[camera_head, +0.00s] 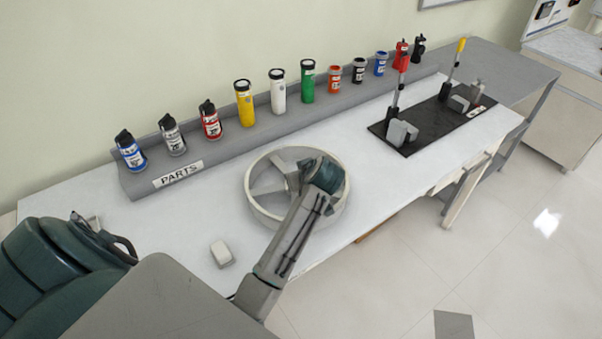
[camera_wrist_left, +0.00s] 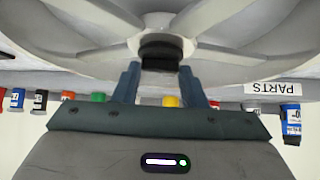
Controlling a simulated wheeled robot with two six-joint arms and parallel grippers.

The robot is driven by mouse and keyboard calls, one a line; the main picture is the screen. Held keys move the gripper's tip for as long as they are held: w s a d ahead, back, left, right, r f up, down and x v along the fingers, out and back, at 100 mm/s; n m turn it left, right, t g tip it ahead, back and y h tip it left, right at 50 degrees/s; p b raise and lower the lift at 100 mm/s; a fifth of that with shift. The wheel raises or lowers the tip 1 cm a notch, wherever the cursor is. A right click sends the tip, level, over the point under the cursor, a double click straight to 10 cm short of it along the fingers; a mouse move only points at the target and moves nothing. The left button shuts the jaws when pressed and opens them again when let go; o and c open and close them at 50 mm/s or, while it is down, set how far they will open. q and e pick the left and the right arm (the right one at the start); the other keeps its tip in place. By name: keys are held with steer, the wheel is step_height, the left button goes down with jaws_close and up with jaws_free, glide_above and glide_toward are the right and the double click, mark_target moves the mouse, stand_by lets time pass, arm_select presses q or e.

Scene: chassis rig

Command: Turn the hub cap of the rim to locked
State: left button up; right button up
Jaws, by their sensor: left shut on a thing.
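The rim (camera_head: 250,204) is a pale spoked wheel lying flat on the white table; its spokes (camera_wrist_left: 225,18) also fill the top of the left wrist view. The dark round hub cap (camera_wrist_left: 161,52) sits at the rim's centre. My left gripper (camera_wrist_left: 160,70) is shut on the hub cap, one finger on each side of it. In the head view my left arm reaches over the rim and hides the cap and the fingers. I cannot tell from any mark how far the cap is turned. My right gripper is not in view.
A grey shelf (camera_head: 222,152) labelled PARTS holds several coloured bottles and cans behind the rim. A small white block (camera_head: 222,253) lies in front and left. A black board (camera_head: 432,121) with upright levers stands to the right. The table is clear between rim and board.

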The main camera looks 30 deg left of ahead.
arm_select(q)
steer(key=m+t+h+p, duration=0.1)
steer(key=m+p, duration=0.1)
steer(key=m+t+h+p, duration=0.1)
steer(key=m+h+p, duration=0.1)
steer(key=m, duration=0.1)
steer(key=s+a+m+t+h+p, duration=0.1)
steer(key=m+p, duration=0.1)
steer(key=p, duration=0.1)
steer(key=shift+a+r, duration=0.1)
steer(key=shift+r, duration=0.05)
steer(key=m+h, duration=0.1)
steer(key=m+t+h+p, duration=0.1)
steer(key=m, duration=0.1)
steer(key=shift+a+h, duration=0.2)
steer(key=shift+h, duration=0.1)
steer(key=shift+w+a+f+m+h, duration=0.15)
steer(key=shift+f+m+h, duration=0.1)
steer(key=shift+m+h, duration=0.55)
steer(key=m+h, duration=0.1)
steer(key=m+b, duration=0.1)
steer(key=m, duration=0.1)
steer(key=shift+a+f+h, duration=0.15)
steer(key=shift+h, duration=0.25)
steer(key=shift+m+g+h+b, duration=0.4)
steer(key=shift+m+h+b, duration=0.05)
steer(key=shift+m+h, duration=0.15)
steer(key=o, duration=1)
steer(key=shift+w, duration=0.1)
